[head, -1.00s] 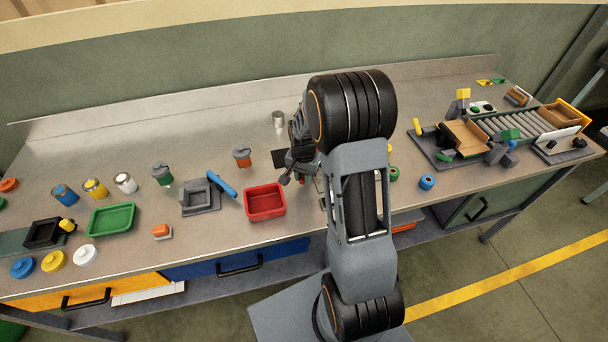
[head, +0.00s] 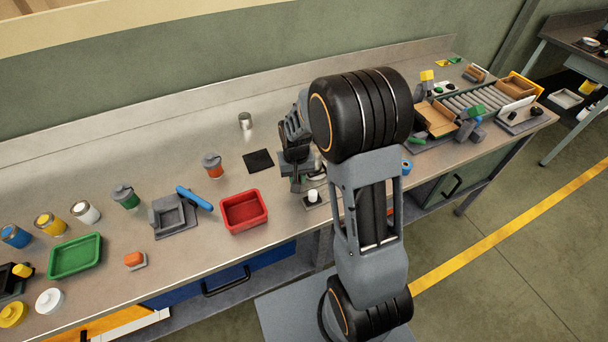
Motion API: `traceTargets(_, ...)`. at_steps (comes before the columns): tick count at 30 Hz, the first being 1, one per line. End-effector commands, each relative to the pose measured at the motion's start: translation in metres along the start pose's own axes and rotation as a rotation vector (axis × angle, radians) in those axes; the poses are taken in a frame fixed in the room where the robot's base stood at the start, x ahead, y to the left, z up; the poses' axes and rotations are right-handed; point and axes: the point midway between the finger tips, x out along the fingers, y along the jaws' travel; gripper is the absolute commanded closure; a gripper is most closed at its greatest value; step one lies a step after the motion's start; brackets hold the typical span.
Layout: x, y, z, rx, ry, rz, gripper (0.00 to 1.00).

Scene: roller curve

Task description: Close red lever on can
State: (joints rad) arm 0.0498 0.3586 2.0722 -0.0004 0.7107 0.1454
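My gripper (head: 297,184) hangs over the middle of the bench, right of the red tray. The arm partly covers it, and I cannot tell whether its fingers are open or shut. A small can with an orange-red body and grey top (head: 213,166) stands left of it, clear of the gripper. A similar can with a green body and grey top (head: 125,196) stands further left. A plain metal can (head: 245,121) stands at the back. I cannot make out a red lever on any can. Small parts beside the gripper are largely hidden by my arm.
A red tray (head: 262,222) lies just left of my gripper, with a grey fixture and blue handle (head: 194,199) beyond it. A black mat (head: 258,161) lies behind. A green tray (head: 97,268) is at left. A roller conveyor (head: 470,101) is at right.

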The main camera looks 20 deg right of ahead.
Motion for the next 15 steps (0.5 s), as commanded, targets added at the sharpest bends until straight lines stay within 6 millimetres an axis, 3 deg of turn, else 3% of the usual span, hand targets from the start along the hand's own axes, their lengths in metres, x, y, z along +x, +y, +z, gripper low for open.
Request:
traceTargets(8,-0.0005,-0.0008,-0.0001,-0.004,0.001,0.000,1.00)
traceTargets(9,-0.0005,-0.0006,-0.0001,-0.004,0.001,0.000,0.77)
traceTargets(15,-0.0003,0.0004,-0.0002,-0.001,0.001,0.000,0.58)
